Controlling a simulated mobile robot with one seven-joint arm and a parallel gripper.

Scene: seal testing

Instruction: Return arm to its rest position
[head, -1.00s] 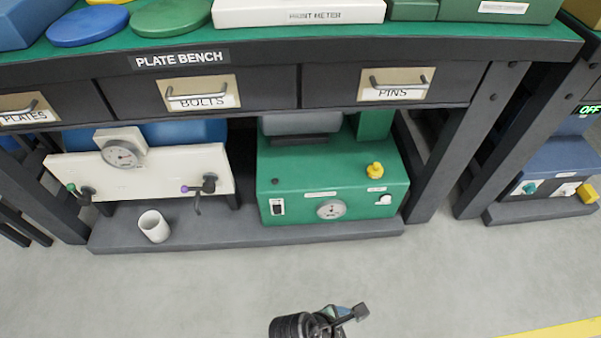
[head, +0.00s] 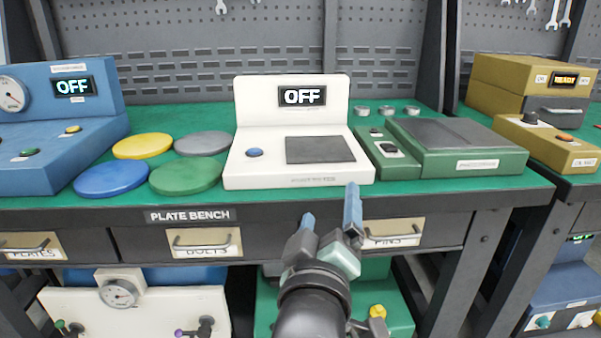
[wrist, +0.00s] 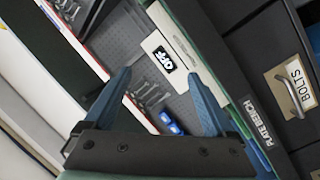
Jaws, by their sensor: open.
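My gripper (head: 331,213) is open and empty in the head view. Its two blue fingers point up and away from me, in front of the bench's drawer row, with the fingertips near the front edge of the green top. In the wrist view my gripper (wrist: 160,90) shows two spread blue fingers with nothing between them. The white print meter (head: 298,178) stands on the bench beyond the fingers, its display reading OFF. It also shows tilted in the wrist view (wrist: 178,35). My arm hides part of the green lower box and the drawer front.
The plate bench (head: 400,205) has drawers for plates, bolts and pins. Blue, yellow, grey and green discs (head: 186,177) lie left of the meter. A blue device (head: 60,150) stands far left, a green device (head: 465,165) right. A yellow device (head: 545,140) is on the neighbouring bench.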

